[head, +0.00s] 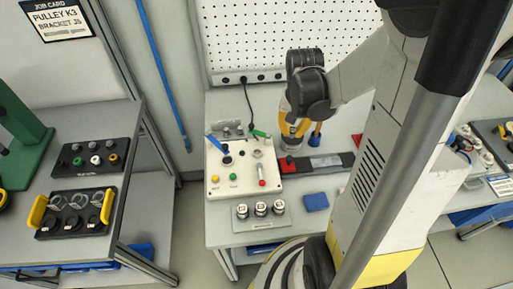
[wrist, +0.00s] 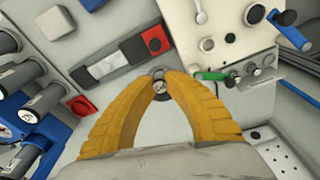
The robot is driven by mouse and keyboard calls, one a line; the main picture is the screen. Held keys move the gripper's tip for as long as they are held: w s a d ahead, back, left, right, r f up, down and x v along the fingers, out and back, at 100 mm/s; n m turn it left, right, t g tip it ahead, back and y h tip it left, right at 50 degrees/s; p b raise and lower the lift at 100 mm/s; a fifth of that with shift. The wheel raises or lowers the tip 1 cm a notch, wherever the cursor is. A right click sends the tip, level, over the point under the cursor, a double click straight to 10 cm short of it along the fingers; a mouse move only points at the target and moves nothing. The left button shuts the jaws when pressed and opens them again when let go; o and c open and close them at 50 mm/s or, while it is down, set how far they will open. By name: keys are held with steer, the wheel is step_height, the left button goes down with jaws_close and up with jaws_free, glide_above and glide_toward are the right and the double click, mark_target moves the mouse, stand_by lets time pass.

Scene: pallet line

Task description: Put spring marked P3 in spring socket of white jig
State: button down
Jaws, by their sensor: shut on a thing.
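The white jig (head: 218,181) sits on the bench in the head view, with levers, knobs and buttons on its top. Its panel (wrist: 232,52) fills the upper right of the wrist view. My gripper (head: 292,137) is above the bench beside the jig's right back edge. In the wrist view its yellow fingers (wrist: 162,78) close on a small round metallic piece, the spring (wrist: 161,87), seen nearly end-on. Its P3 mark cannot be read. Which opening in the jig is the spring socket cannot be told.
A dark strip with a red block (head: 288,165) lies right of the jig. A plate with three white-topped cylinders (head: 260,209) and a blue block (head: 315,202) are in front. Dark cylinders with labels (wrist: 42,98) stand at the wrist view's left.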

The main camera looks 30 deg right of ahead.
steer(key=shift+s+a+f, duration=0.15)
steer(key=shift+s, duration=0.25)
steer(key=b, duration=0.3)
glide_above(257, 153)
steer(key=f, duration=0.6)
steer(key=shift+s+a+f, duration=0.1)
steer(key=shift+s+f, duration=0.2)
steer(key=shift+f, duration=0.05)
steer(key=shift+a+f, duration=0.1)
steer(key=shift+f, duration=0.1)
steer(key=shift+f+b, duration=0.75)
steer(key=shift+f, duration=1.05)
steer(key=shift+f, duration=0.1)
steer(key=shift+f, duration=0.15)
steer(key=c, duration=1.5)
jaws_free()
steer(key=shift+o, duration=0.2)
steer(key=shift+r, duration=0.2)
